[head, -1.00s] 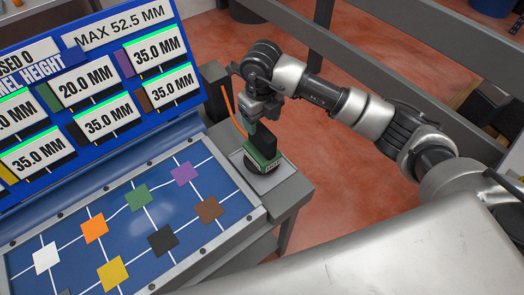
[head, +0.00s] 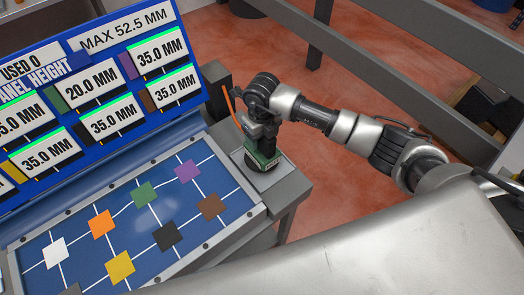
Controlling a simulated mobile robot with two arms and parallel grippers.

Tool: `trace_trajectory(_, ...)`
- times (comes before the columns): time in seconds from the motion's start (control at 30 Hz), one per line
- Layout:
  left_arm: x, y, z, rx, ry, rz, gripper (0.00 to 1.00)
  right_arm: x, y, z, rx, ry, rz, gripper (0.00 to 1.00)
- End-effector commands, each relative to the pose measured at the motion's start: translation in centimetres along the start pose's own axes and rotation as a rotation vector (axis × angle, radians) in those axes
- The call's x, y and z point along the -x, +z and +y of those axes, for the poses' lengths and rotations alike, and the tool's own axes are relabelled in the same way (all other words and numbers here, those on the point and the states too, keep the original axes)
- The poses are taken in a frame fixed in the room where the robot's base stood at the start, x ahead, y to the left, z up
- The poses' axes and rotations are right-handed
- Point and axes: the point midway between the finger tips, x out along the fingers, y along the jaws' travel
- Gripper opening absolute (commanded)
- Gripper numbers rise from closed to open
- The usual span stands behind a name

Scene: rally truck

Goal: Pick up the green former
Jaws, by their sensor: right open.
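The green former (head: 264,161) is a small block with a green lower part that carries a pale label. It stands on a round dark plate at the right end of the panel bench. My right gripper (head: 262,141) points down over it, with its open jaws at the former's upper part. The gripper hides most of the former's dark top, and I cannot tell whether the fingers touch it. My left gripper is not in view.
A blue board (head: 143,222) with coloured squares lies left of the former. Behind it stands a blue sign (head: 77,58) with height readings in millimetres. A dark post (head: 216,90) stands close behind my right gripper. Grey rails (head: 400,70) cross the upper right.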

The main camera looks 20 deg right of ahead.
Motion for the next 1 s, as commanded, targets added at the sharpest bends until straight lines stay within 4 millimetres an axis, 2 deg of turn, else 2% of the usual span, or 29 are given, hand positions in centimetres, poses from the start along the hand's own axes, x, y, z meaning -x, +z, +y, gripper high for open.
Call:
trace_trajectory(0.7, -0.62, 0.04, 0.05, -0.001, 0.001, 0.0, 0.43, -0.46, -0.02, -0.02, -0.001, 0.0, 0.001, 0.64)
trace_trajectory(0.77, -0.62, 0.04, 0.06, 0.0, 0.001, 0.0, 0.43, -0.46, -0.02, -0.02, -0.001, 0.0, 0.0, 0.58)
trace_trajectory(1.0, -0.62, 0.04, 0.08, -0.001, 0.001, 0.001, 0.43, -0.45, -0.01, -0.02, 0.0, 0.0, 0.0, 0.21)
